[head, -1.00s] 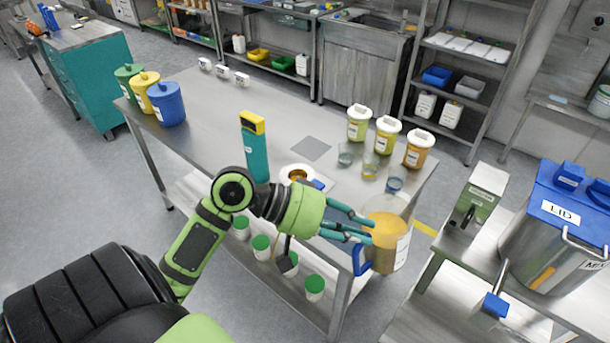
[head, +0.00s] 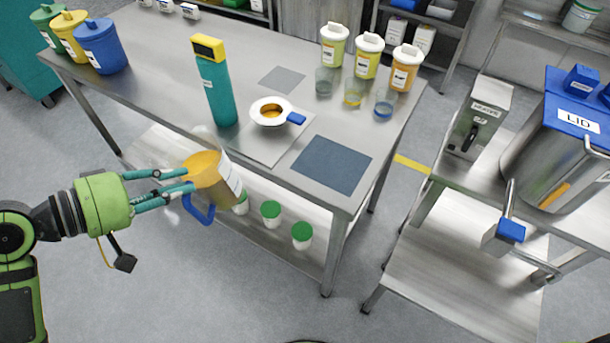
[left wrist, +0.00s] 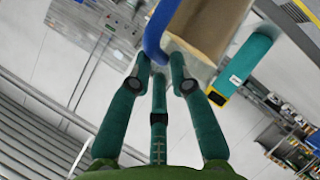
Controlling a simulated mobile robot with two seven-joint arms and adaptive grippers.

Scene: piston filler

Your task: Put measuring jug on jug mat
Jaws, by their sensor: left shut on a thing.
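My left gripper (head: 180,183) is shut on the measuring jug (head: 207,175), a clear jug with orange contents, a white label and a blue handle (head: 197,208). It holds the jug in the air by the worktable's front edge, and the jug looks tilted. In the left wrist view the fingers (left wrist: 160,75) are at the jug (left wrist: 210,25), beside its blue handle (left wrist: 155,35). A bare dark blue-grey mat (head: 332,165) lies at the table's front right corner. A smaller grey mat (head: 282,79) lies farther back; I see no label on either. My right gripper is out of view.
A teal device with a yellow top (head: 215,85) and a plate with a white dish (head: 270,112) stand between the jug and the back. Beakers (head: 354,92) and labelled tubs (head: 368,55) stand at back right. Green-lidded pots (head: 270,213) sit on the lower shelf.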

